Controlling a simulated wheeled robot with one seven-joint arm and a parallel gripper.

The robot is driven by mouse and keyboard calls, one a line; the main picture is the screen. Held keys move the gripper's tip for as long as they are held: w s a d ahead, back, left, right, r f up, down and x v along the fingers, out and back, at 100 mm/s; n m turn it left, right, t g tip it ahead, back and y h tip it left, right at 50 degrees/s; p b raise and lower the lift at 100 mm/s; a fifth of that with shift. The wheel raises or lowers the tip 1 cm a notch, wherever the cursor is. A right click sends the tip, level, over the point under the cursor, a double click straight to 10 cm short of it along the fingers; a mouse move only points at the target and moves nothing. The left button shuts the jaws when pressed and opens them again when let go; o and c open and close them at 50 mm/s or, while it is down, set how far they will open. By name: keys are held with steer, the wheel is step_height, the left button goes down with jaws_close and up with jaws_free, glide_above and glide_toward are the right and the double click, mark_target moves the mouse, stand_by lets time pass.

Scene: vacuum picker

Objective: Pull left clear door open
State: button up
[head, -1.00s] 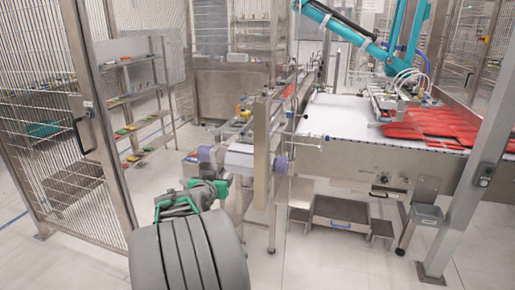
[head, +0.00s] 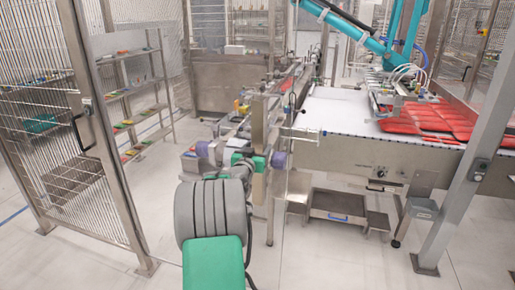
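A tall metal-framed door panel (head: 103,177) with see-through wire mesh stands at the left, with a dark handle (head: 82,128) on its frame. I cannot tell whether this is the left clear door; no plainly clear pane stands out. My arm reaches forward from the bottom centre. My gripper (head: 252,160) is near the upright metal post at the left end of the conveyor machine, well to the right of the mesh door's handle. Its fingers are too small and too mixed with the machine parts behind to read. I see nothing clearly held.
The conveyor machine (head: 345,120) fills the right, with red packs (head: 415,122) under a teal picker arm (head: 350,28). A slanted grey post (head: 470,180) stands at the right front. Shelves (head: 130,95) stand behind the mesh. Floor is free at the lower left and lower right.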

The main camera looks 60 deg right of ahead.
jaws_close()
stand_by(0.5)
